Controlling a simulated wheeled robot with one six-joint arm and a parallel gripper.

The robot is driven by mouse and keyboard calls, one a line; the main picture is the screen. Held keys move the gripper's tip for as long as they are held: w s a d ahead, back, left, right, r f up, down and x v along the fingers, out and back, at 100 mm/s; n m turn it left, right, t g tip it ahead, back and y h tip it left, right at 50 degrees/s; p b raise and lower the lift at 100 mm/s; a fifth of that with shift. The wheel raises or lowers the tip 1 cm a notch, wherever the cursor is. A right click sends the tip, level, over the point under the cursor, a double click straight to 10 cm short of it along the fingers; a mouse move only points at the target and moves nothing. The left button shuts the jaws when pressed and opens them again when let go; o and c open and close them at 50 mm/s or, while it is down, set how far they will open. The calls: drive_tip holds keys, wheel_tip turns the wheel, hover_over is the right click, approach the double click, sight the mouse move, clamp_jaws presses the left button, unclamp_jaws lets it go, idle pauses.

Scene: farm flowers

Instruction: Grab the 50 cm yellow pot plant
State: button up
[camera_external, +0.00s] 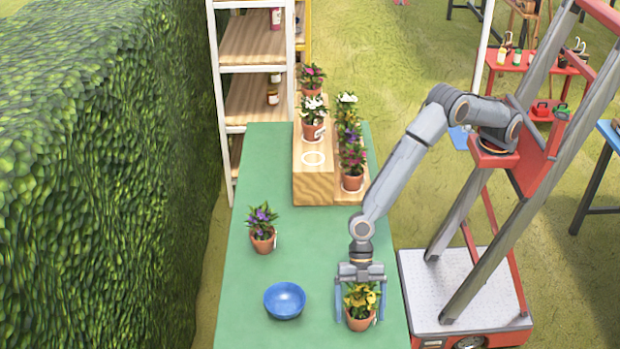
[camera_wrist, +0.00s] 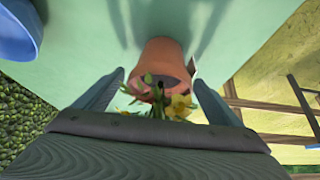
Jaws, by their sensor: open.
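The yellow-flowered plant in a terracotta pot (camera_external: 360,318) stands at the near right of the green table (camera_external: 262,185). My gripper (camera_external: 360,308) is open above and around it, with one finger on each side of the plant. In the wrist view the terracotta pot (camera_wrist: 164,60) lies between and beyond the two open fingers (camera_wrist: 160,90), with yellow flowers and leaves close to my palm. I cannot tell whether either finger touches the pot. The label with the plant's height is too small to read.
A blue bowl (camera_external: 285,300) sits left of the yellow plant. A purple-flowered pot plant (camera_external: 262,233) stands farther back left. Wooden steps (camera_external: 313,180) with several potted flowers are at the far end. A hedge (camera_external: 110,170) borders the table's left side.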

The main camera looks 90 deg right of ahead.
drive_tip(key=shift+c, duration=0.3)
drive_tip(key=c, duration=1.4)
drive_tip(key=shift+r, duration=0.15)
